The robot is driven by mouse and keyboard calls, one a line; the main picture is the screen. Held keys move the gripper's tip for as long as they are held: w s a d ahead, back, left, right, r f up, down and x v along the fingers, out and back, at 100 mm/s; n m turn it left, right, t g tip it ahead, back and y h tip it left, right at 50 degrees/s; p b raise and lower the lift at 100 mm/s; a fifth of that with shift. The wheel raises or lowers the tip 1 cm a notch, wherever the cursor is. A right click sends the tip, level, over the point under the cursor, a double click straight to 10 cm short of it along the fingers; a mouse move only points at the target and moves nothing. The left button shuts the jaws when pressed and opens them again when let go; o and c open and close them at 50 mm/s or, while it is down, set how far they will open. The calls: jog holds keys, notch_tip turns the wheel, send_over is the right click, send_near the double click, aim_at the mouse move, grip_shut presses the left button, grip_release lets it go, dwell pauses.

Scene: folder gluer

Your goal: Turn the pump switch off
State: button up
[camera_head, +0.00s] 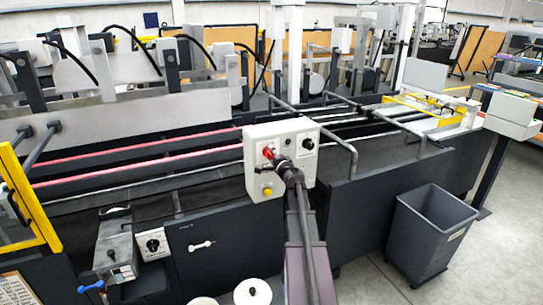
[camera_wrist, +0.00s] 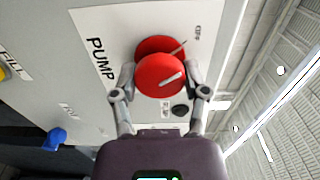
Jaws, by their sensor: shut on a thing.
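The pump switch is a red round knob (camera_wrist: 160,74) on a pale panel (camera_wrist: 118,30). It has a white pointer line on its face, slanting up to the right. The word PUMP is printed left of it, and OFF stands up and to the right. My gripper (camera_wrist: 163,82) has one finger on each side of the knob and is shut on it. In the head view the red knob (camera_head: 268,153) shows on the white control box (camera_head: 262,178), with my gripper (camera_head: 284,166) reaching up to it, partly covering the box front.
A yellow button (camera_head: 267,192) and a dark dial (camera_head: 308,144) sit on the same box. In the wrist view, a black knob (camera_wrist: 180,111) and a blue knob (camera_wrist: 54,139) are nearby. A grey bin (camera_head: 430,232) stands at right on open floor.

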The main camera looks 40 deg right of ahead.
jog(key=shift+w+d, duration=0.1)
dwell(0.3)
jog(key=o, duration=1.1)
jog(key=shift+o, duration=0.2)
jog(key=shift+s, duration=0.2)
jog(key=v, duration=1.1)
jog(key=shift+s+a, duration=0.3)
jog(key=shift+s, duration=0.05)
jog(key=shift+a, duration=0.1)
